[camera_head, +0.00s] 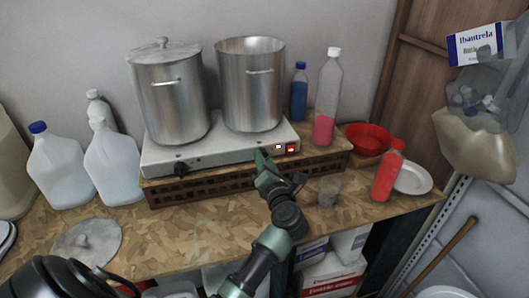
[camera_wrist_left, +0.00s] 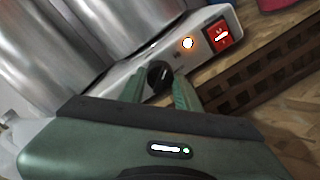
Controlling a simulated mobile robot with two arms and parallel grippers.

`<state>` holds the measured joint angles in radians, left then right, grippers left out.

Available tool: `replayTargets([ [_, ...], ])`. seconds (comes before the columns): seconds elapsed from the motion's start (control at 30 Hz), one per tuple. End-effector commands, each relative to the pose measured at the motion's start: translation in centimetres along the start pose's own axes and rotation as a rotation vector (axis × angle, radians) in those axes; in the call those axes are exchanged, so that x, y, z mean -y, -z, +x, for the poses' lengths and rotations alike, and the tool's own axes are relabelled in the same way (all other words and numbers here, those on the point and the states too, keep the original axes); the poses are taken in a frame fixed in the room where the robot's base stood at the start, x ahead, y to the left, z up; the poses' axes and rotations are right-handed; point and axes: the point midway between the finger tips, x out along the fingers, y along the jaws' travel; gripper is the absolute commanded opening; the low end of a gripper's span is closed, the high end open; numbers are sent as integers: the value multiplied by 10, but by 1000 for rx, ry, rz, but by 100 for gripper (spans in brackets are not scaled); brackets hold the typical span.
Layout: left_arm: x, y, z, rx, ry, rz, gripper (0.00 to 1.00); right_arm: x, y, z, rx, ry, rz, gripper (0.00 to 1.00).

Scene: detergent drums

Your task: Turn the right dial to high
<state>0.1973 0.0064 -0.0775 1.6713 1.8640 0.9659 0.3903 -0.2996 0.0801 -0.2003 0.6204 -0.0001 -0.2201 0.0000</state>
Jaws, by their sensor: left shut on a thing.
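The hot plate (camera_head: 222,154) is a pale two-burner unit on a wooden stand. Its left dial (camera_head: 181,168) is black and in plain view. The right dial (camera_wrist_left: 160,75) is a round black knob on the front panel, seen in the left wrist view; in the head view my gripper hides it. My left gripper (camera_head: 262,158) is green and reaches the front panel. In the left wrist view the left gripper (camera_wrist_left: 158,88) has its fingers on either side of the right dial, shut on it. My right gripper is not in view.
Two steel pots, one lidded (camera_head: 172,100) and one open (camera_head: 250,90), stand on the burners. A lit indicator (camera_wrist_left: 188,43) and a red switch (camera_wrist_left: 221,36) sit right of the dial. A clear cup (camera_head: 329,190) and red bottle (camera_head: 387,175) stand at right.

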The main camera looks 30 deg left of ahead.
Motion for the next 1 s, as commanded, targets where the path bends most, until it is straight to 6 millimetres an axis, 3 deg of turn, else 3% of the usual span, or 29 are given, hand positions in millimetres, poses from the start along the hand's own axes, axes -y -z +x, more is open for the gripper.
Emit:
replayTargets([
  [0.03,-2,-3,-1,-4,2,35,0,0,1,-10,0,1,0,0],
  [0.33,0,-2,-1,-10,1,189,0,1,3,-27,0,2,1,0],
  [1.0,2,0,0,-12,0,243,0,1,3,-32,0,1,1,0],
])
